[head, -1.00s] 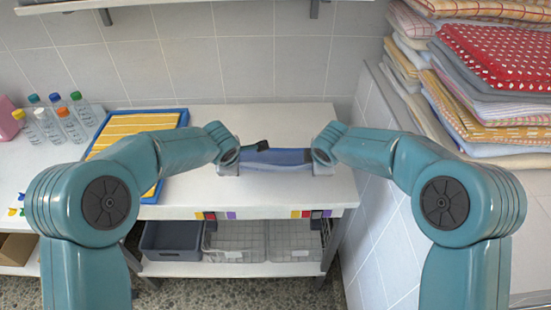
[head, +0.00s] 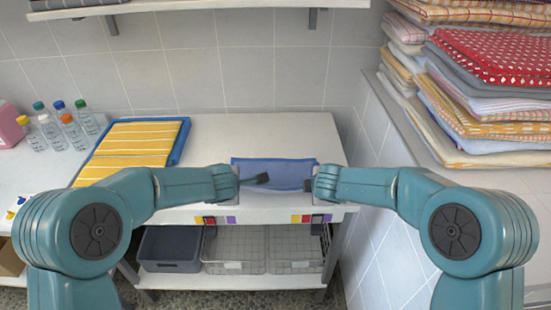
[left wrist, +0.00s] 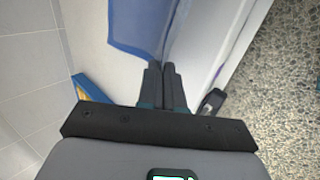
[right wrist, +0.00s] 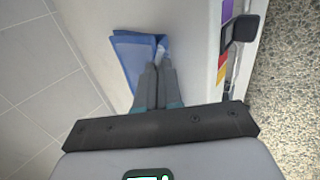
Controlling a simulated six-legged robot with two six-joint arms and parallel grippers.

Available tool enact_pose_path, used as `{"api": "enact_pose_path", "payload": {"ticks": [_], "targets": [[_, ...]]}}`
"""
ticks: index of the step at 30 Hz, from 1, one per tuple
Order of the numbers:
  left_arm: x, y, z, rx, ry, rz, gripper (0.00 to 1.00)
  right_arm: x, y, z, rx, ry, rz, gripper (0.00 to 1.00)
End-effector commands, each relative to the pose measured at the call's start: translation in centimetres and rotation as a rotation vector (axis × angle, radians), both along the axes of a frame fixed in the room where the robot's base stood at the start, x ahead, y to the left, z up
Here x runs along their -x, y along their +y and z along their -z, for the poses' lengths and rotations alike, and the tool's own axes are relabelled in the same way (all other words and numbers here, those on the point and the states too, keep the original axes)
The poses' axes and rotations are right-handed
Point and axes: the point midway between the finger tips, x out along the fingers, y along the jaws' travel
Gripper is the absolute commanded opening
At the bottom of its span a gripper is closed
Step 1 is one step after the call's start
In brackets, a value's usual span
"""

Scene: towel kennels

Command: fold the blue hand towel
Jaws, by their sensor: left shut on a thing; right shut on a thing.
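The blue hand towel (head: 275,172) spans between my two grippers at the front of the white table, its upper part lying toward the back. My left gripper (head: 236,184) is shut on the towel's left side; its closed fingers on the blue cloth (left wrist: 140,25) show in the left wrist view. My right gripper (head: 314,186) is shut on the towel's right side; the right wrist view shows its fingers together at the cloth (right wrist: 133,50). The towel's front edge hangs near the table's front edge. I cannot tell how many layers are held.
A yellow striped towel in a blue tray (head: 184,142) lies at the left on the table (head: 250,130). Several bottles (head: 72,130) stand further left. A pile of folded towels (head: 490,90) is at the right. A grey bin (head: 170,248) and wire baskets (head: 295,248) sit below.

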Motion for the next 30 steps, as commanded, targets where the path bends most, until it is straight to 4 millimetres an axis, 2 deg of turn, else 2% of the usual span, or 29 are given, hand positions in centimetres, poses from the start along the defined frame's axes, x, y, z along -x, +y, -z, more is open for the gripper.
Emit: {"api": "enact_pose_path", "payload": {"ticks": [1, 3, 5, 6, 17, 23, 30], "targets": [[0.0, 0.0, 0.0, 0.0, 0.0, 0.0, 0.0, 0.0, 0.0, 0.0, 0.0, 0.0, 0.0, 0.0], [0.0, 0.0, 0.0, -0.001, 0.0, -0.001, 0.25, 0.0, 0.0, 0.0, 0.0, 0.001, 0.0, 0.25], [0.0, 0.0, 0.0, -0.001, 0.0, -0.001, 0.44, 0.0, 0.0, 0.0, 0.001, 0.001, 0.001, 0.44], [0.0, 0.0, 0.0, -0.001, 0.0, -0.001, 0.47, 0.0, 0.0, 0.0, 0.001, 0.001, 0.001, 0.47], [0.3, 0.0, -0.1, 0.0, 0.0, -0.001, 0.47, 0.3, 0.0, -0.1, 0.001, 0.0, 0.0, 0.47], [1.4, 0.0, -2.9, 0.001, -0.003, -0.002, 0.47, 1.4, 0.0, -2.9, -0.002, -0.003, 0.001, 0.47], [4.0, 0.0, -6.3, 0.0, -0.003, 0.0, 0.47, 4.0, 0.0, -6.3, -0.001, -0.002, -0.001, 0.47]]}}
